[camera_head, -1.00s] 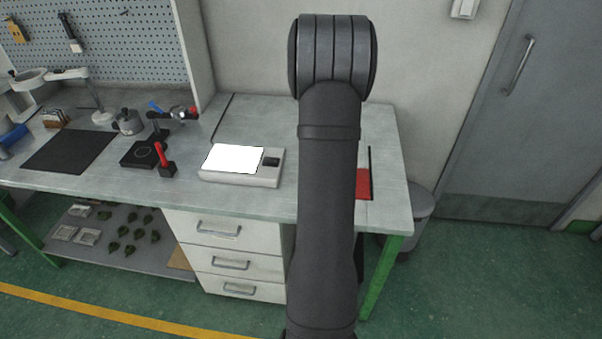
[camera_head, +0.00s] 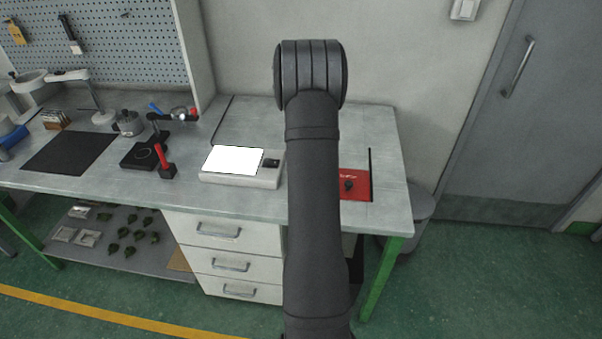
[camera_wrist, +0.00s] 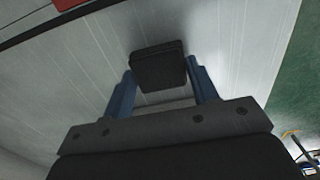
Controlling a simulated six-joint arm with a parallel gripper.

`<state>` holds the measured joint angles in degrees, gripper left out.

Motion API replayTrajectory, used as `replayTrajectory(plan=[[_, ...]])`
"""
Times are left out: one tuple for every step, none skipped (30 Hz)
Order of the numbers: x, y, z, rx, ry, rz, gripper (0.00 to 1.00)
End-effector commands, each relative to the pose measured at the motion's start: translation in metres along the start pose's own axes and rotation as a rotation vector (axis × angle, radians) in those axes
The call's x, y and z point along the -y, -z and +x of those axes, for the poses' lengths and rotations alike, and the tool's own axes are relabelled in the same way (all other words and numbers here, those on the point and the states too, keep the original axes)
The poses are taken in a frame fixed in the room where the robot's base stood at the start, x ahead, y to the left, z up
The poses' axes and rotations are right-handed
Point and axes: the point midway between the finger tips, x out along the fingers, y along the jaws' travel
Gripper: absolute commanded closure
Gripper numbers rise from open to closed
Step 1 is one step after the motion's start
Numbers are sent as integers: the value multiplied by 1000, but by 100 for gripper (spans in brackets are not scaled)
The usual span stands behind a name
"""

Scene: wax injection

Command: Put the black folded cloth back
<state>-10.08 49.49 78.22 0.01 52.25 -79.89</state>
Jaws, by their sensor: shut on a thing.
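The black folded cloth (camera_wrist: 159,68) is a small dark block between the two blue fingers of my gripper (camera_wrist: 162,88) in the wrist view. My gripper is shut on it. A pale grooved surface lies beyond the cloth; I cannot tell whether the cloth touches it. In the head view my arm hides the gripper and the cloth.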

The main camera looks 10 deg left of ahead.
Motion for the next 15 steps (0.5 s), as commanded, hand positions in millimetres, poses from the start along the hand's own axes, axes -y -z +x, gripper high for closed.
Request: replayTrajectory(plan=[[0,0,1,0,0,0,71],[0,0,2,0,1,0,71],[0,0,4,0,1,0,71],[0,0,3,0,0,0,41],[0,0,3,0,0,0,35],[0,0,3,0,0,0,27],[0,0,3,0,0,0,25],[0,0,3,0,0,0,25],[0,0,3,0,0,0,25],[0,0,3,0,0,0,25],[0,0,3,0,0,0,25],[0,0,3,0,0,0,25],[0,0,3,0,0,0,25],[0,0,3,0,0,0,25],[0,0,2,0,0,0,25]])
